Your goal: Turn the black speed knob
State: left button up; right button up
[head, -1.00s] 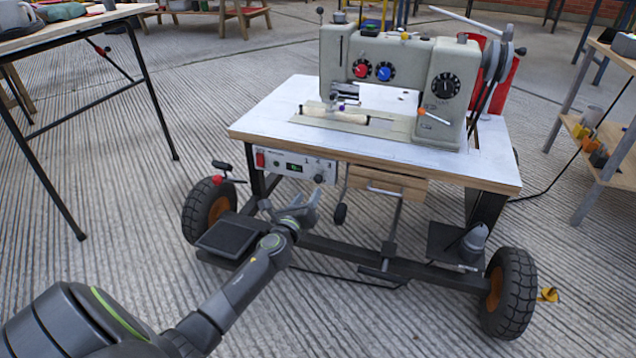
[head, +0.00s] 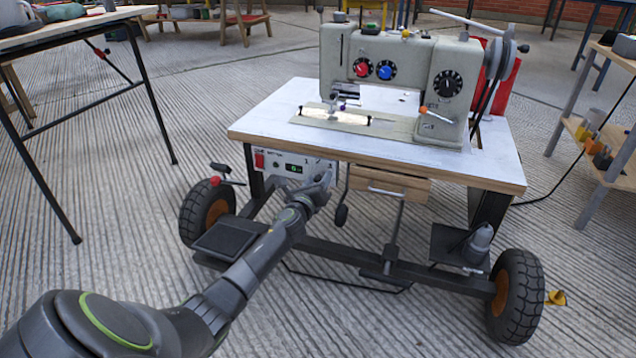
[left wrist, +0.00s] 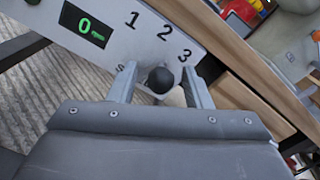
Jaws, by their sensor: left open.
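The black speed knob (left wrist: 160,80) is round and sits on the white control box (left wrist: 140,30), below the printed marks 1, 2 and 3. My left gripper (left wrist: 160,87) is open, with one finger on each side of the knob in the left wrist view. I cannot tell whether either finger touches it. In the head view my left gripper (head: 322,182) is at the right end of the control box (head: 268,171), under the table edge, and hides the knob. A green display (left wrist: 84,24) reads 0. My right gripper is out of view.
The sewing machine (head: 443,90) stands on the white table (head: 270,121) above the box. A red switch (head: 259,160) is at the box's left end. A wooden drawer (head: 389,183) hangs to the right. Wheels and a pedal (head: 229,236) are below.

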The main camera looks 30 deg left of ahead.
pick_arm(q)
jog(key=shift+w, duration=0.1)
jog(key=shift+c, duration=0.5)
grip_shut()
jog(key=shift+a+n, duration=0.1)
jog(key=shift+n, duration=0.2)
jog(key=n, duration=0.2)
jog(key=a+n+b, duration=0.1)
jog(key=n, duration=0.1)
jog(key=shift+a+r+n, duration=0.1)
jog(key=shift+r+n, duration=0.05)
jog(key=shift+n, duration=0.15)
jog(key=n, duration=0.1)
jog(key=a+n+b, duration=0.1)
jog(key=n, duration=0.3)
jog(key=shift+s+a+b, duration=0.25)
jog(key=shift+s+b, duration=0.05)
jog(key=shift+s, duration=0.05)
jog(key=shift+a+f+n, duration=0.15)
jog(key=shift+f+n, duration=0.05)
jog(key=shift+n, duration=0.8)
